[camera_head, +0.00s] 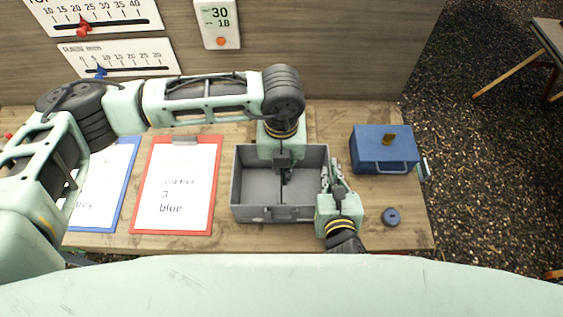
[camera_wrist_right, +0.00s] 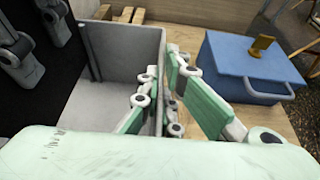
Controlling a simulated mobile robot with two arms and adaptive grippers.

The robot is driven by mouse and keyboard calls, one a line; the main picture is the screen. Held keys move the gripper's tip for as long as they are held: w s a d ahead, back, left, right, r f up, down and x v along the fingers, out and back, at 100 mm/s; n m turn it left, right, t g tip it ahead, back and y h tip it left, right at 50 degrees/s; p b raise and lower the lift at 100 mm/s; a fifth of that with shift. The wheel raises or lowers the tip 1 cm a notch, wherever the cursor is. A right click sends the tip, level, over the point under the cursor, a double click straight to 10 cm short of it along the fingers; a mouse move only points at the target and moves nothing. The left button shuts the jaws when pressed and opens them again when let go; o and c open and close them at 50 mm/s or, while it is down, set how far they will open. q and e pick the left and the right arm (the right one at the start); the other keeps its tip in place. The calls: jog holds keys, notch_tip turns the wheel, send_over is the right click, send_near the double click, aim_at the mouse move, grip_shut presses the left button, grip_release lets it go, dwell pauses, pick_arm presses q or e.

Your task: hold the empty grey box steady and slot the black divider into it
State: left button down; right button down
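The grey box (camera_head: 237,190) stands open on the table, and its wall fills the middle of the right wrist view (camera_wrist_right: 125,55). The black divider (camera_wrist_right: 35,110) is upright at the left of the right wrist view. From the head it is a thin dark edge (camera_head: 284,190) near the middle of the box. My left gripper (camera_head: 283,166) reaches down over the box's far side and is shut on the divider's top. My right gripper (camera_head: 334,178) straddles the box's right wall, one finger on each side, and appears shut on it. The divider's lower edge and slots are hidden.
A blue lidded box (camera_head: 370,150) with a handle stands right of the grey box. A small blue disc (camera_head: 391,217) lies in front of it. Red (camera_head: 138,205) and blue (camera_head: 120,190) clipboards lie to the left. A wooden wall closes the back.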

pick_arm(q)
jog(key=shift+f, duration=0.1)
jog(key=shift+f, duration=1.4)
jog(key=shift+f, duration=0.1)
jog(key=shift+f, duration=1.25)
jog(key=c, duration=2.5)
grip_release()
jog(key=o, duration=0.6)
jog(key=shift+o, duration=0.2)
notch_tip(320, 180, up, 12)
